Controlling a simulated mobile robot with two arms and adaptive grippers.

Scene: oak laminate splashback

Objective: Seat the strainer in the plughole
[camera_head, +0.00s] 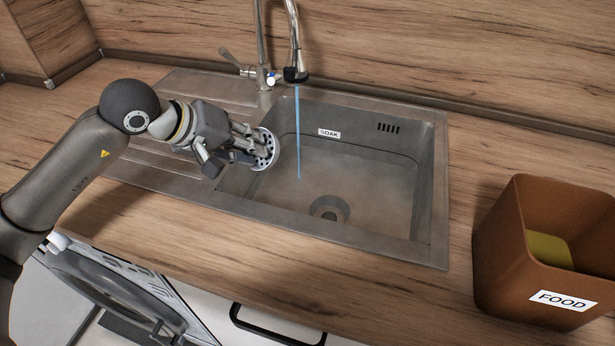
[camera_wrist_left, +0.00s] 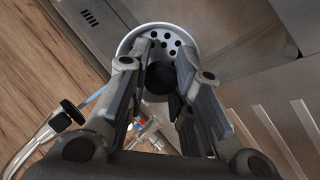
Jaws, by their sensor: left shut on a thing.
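The strainer (camera_head: 265,150) is a pale metal disc with holes, held above the left edge of the sink bowl and tilted steeply. My left gripper (camera_head: 243,143) is shut on it. In the left wrist view the fingers (camera_wrist_left: 161,62) close around a dark knob (camera_wrist_left: 160,78) in the middle of the strainer (camera_wrist_left: 175,35). The plughole (camera_head: 329,208) is a round metal drain in the bowl floor, to the right of and below the strainer. Its centre looks dark and nothing covers it. My right gripper is not in view.
A thin blue water stream (camera_head: 298,135) falls from the tap (camera_head: 295,74) into the bowl, between strainer and plughole. A label reading SOAK (camera_head: 329,133) is on the bowl's back wall. A brown FOOD bin (camera_head: 500,245) stands right of the sink (camera_head: 441,190).

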